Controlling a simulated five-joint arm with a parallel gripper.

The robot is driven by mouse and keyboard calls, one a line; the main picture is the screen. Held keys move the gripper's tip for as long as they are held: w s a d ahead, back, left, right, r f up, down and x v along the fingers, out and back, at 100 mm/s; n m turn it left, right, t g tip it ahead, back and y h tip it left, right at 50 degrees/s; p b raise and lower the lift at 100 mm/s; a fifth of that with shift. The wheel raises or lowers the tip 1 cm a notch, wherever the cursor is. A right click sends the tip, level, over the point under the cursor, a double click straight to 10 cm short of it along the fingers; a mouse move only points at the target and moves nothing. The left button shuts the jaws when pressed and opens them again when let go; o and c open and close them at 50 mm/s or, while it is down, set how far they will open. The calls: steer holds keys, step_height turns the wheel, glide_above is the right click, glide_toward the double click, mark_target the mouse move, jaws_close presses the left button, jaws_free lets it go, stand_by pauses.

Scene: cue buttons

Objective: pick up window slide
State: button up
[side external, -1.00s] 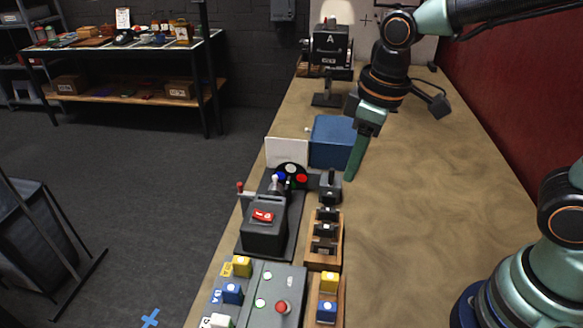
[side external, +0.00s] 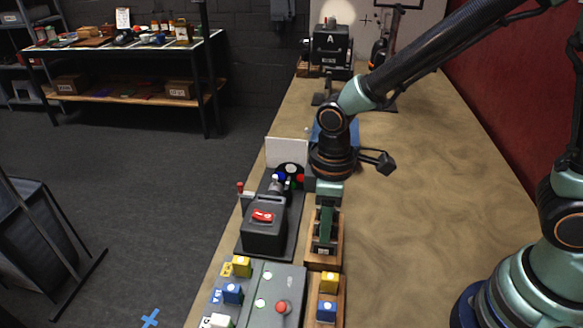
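My gripper (side external: 325,232) points straight down over the wooden rack (side external: 323,264) at the front of the bench. Its green finger reaches down among the small dark slides (side external: 322,250) standing in the rack. I cannot tell which of these is the window slide. The gripper hides most of the slides, and one finger blocks sight of the other, so its opening and any contact do not show.
A grey device with a red label (side external: 263,216) stands just left of the rack. In front are a panel with a red button (side external: 282,308) and a yellow block (side external: 328,282) with a blue block (side external: 326,309). The bench right of the rack (side external: 420,230) is clear.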

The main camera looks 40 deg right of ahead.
step_height(320, 180, down, 5)
steer(key=shift+d, duration=0.15)
jaws_close()
steer(key=shift+w+r, duration=0.1)
step_height(320, 180, up, 20)
stand_by(0.8)
steer(key=shift+w, duration=0.1)
